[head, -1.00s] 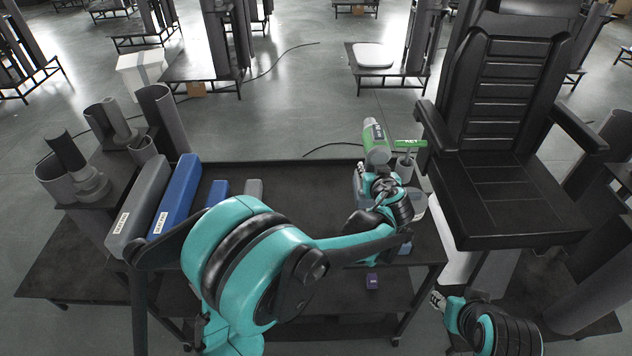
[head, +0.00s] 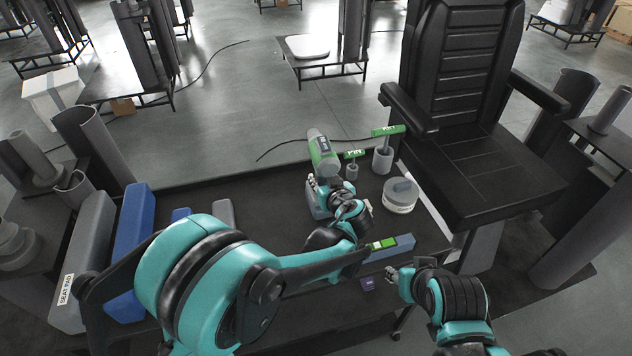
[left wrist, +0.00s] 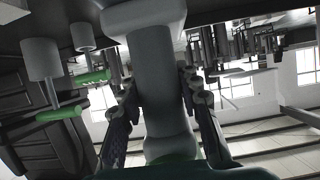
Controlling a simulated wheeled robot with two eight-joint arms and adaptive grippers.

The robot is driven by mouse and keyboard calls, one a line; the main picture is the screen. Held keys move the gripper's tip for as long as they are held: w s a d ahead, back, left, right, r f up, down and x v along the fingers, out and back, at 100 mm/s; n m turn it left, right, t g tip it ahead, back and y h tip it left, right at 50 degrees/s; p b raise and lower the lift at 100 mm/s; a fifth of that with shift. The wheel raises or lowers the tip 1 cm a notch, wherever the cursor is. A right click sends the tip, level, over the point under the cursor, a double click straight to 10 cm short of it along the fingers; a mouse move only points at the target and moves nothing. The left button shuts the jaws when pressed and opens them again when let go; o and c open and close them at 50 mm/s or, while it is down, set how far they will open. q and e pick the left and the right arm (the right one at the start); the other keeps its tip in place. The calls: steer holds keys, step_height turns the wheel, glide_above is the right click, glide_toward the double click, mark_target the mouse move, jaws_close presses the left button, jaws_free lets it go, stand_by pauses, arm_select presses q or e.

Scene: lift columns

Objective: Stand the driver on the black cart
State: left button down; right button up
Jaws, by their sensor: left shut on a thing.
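The driver (head: 322,152) has a green and grey body and a grey-blue foot (head: 317,200). It is upright over the right part of the black cart's dark top (head: 275,195). My left gripper (head: 328,190) is shut on the driver's grey handle, and the arm hides part of it. In the left wrist view, which looks upside down, the handle (left wrist: 155,75) runs between the two fingers. The foot is close to the cart top; I cannot tell if it touches. My right gripper (head: 393,276) is empty by the cart's front right; its opening is unclear.
Green-handled PIN (head: 352,170) and KEY (head: 383,160) tools and a round grey tin (head: 400,196) stand right of the driver. A blue-grey block (head: 392,247) lies in front. Blue (head: 133,240) and grey (head: 88,250) pads lie left. A black chair (head: 470,175) stands right.

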arm_select(q)
steer(key=shift+w+a+f, duration=0.2)
steer(key=shift+f, duration=0.45)
steer(key=shift+a+r, duration=0.1)
steer(key=shift+s+d+r, duration=0.1)
steer(key=shift+s+d, duration=0.05)
steer(key=shift+d, duration=0.1)
steer(key=c, duration=1.1)
jaws_free()
steer(key=shift+a, duration=0.1)
steer(key=shift+o, duration=0.2)
arm_select(e)
steer(key=shift+w+a+f, duration=0.25)
steer(key=shift+f, duration=0.15)
steer(key=shift+r, duration=0.1)
